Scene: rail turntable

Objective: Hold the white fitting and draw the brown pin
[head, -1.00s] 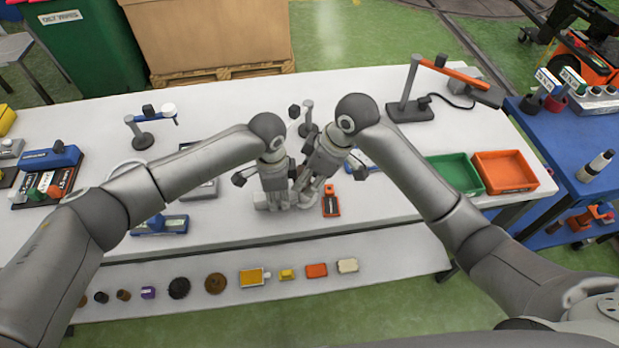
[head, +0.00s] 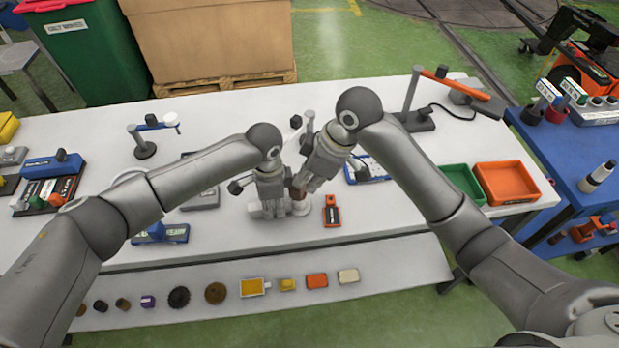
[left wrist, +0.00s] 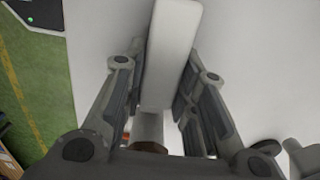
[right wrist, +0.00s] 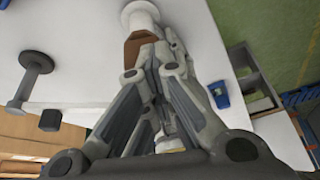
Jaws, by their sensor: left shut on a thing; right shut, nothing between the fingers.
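The white fitting shows in the head view (head: 301,208) as a pale round end beside the grippers. In the left wrist view the long white fitting (left wrist: 172,45) lies between the fingers of my left gripper (left wrist: 160,85), which is shut on it. The brown pin shows in the right wrist view (right wrist: 137,46) as a brown piece against the white fitting (right wrist: 140,15). My right gripper (right wrist: 158,38) is shut and empty, its fingertips right beside the brown piece. I cannot tell whether they touch. The arms and fingers hide much of both parts in the head view.
An orange block (head: 332,211) lies just right of the grippers. Green (head: 462,184) and orange (head: 506,182) trays stand farther right. A stand with an orange arm (head: 415,118) is behind. Several small parts line the front shelf (head: 400,262).

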